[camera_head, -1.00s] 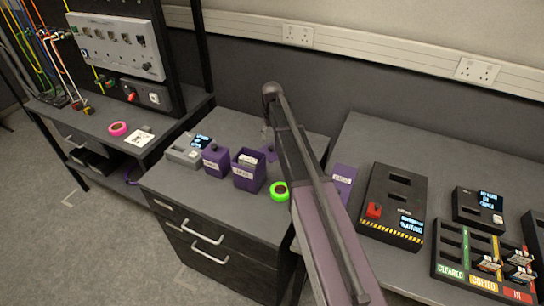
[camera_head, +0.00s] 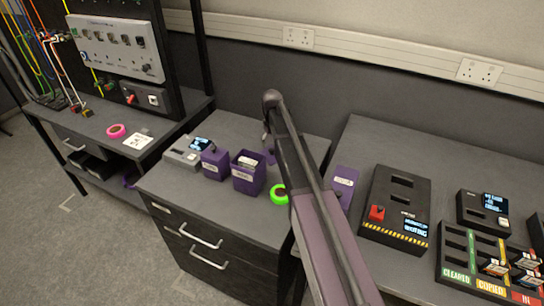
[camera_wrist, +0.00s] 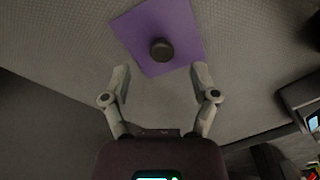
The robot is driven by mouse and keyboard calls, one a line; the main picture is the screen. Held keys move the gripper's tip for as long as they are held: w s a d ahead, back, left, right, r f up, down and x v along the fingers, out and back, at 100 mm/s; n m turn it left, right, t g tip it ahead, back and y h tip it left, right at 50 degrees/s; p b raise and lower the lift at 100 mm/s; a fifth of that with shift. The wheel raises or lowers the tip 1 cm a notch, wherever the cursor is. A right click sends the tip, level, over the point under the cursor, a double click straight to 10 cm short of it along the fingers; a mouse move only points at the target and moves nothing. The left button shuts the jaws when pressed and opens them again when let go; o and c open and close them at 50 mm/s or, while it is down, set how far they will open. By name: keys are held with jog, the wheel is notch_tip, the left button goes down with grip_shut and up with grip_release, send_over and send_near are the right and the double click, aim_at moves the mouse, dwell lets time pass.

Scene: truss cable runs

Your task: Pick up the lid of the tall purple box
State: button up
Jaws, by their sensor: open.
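A flat purple lid (camera_wrist: 160,32) with a round dark knob (camera_wrist: 161,50) lies on the grey surface in the wrist view. My gripper (camera_wrist: 160,75) is open and empty, with its fingertips at the lid's near edge and the knob a little beyond, between their lines. In the head view, a purple piece (camera_head: 269,156), seemingly this lid, is partly hidden by my arm. My gripper (camera_head: 266,138) is small and mostly hidden there. An open-topped purple box (camera_head: 249,180) with a white label stands just left of it, with pale things inside.
A smaller purple box (camera_head: 214,166) and a grey device with a screen (camera_head: 185,154) stand to the left. A green tape roll (camera_head: 279,195) lies beside the open box. Another labelled purple box (camera_head: 343,186) and a black panel (camera_head: 397,205) are right of my arm.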

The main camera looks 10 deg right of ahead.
aim_at(271, 150)
jog(key=shift+a+f+b, duration=0.1)
jog(key=shift+f+b, duration=1.95)
jog(key=shift+f, duration=0.25)
grip_shut()
